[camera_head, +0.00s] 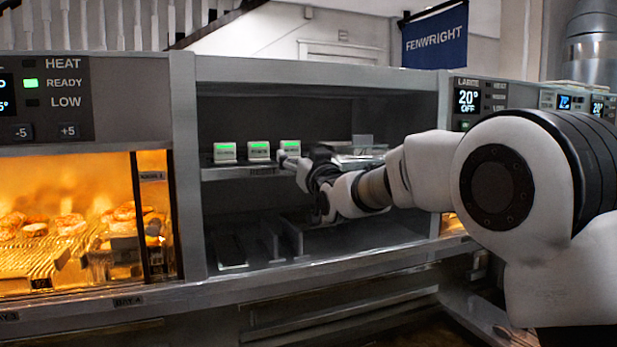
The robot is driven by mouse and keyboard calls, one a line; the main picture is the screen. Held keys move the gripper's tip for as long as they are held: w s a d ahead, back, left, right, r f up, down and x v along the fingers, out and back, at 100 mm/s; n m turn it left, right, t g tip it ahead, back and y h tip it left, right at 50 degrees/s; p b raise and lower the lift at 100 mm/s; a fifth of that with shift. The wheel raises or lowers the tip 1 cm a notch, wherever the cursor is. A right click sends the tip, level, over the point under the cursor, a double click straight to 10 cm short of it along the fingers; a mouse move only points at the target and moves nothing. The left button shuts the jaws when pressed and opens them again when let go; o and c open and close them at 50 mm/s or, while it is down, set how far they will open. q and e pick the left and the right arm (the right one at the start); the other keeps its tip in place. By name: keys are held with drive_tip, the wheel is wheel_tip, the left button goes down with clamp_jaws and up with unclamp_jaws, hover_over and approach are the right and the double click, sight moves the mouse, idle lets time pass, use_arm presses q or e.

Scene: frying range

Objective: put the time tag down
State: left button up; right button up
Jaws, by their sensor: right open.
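Three small white time tags with green displays stand in a row on the upper shelf: a left one (225,153), a middle one (259,151) and a right one (290,147). My right gripper (290,162) reaches in from the right, with its tips just in front of and below the right tag. The gripper is open. Its fingers are small in this view, and I cannot tell whether they touch the tag. The lower part of the right tag is partly hidden by the gripper. My left gripper is not in view.
Upright dividers (270,240) stand in the bay below. A lit warming cabinet (60,235) holds food at left. A post (186,165) separates the two.

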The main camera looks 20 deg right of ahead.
use_arm(q)
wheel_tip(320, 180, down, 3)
drive_tip(key=shift+b, duration=0.9)
use_arm(e)
drive_tip(key=v, duration=0.6)
drive_tip(key=shift+s, duration=0.35)
